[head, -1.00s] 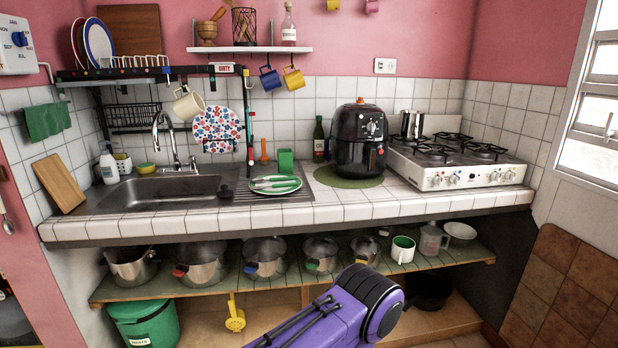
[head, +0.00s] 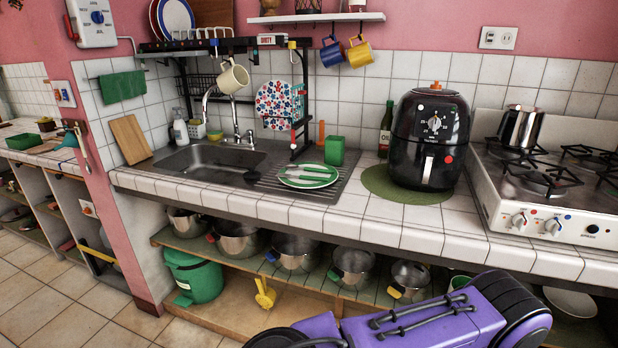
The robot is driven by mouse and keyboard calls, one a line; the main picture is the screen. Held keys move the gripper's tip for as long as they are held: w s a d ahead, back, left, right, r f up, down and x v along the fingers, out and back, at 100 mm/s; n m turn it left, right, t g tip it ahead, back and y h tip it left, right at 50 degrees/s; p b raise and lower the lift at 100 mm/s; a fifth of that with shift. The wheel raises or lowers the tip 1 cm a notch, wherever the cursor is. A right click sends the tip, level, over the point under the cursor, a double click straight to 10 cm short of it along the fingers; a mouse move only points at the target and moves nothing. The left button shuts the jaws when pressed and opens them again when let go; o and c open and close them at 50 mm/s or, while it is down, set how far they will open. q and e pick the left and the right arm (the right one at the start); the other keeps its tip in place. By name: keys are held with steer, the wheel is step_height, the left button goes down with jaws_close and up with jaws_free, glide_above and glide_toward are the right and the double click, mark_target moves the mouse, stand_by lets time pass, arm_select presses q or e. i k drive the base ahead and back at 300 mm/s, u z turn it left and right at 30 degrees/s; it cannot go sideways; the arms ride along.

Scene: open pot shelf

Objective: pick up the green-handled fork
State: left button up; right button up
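A plate with a green rim (head: 307,176) lies on the ribbed drainboard to the right of the sink. Cutlery (head: 300,172) with green and pale parts lies on the plate; it is too small to tell which piece is the fork. One of my purple arms (head: 420,318) crosses the lower right of the view, in front of the shelf under the counter. Its gripper is out of view. The other gripper is not in view either.
The sink (head: 210,163) lies left of the plate, a green cup (head: 334,150) just behind it. A black air fryer (head: 428,140) stands on a green mat to the right, beside the stove (head: 560,190). Pots (head: 295,254) line the shelf below. The front counter edge is clear.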

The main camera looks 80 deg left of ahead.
mark_target(301, 176)
steer(key=u, duration=2.25)
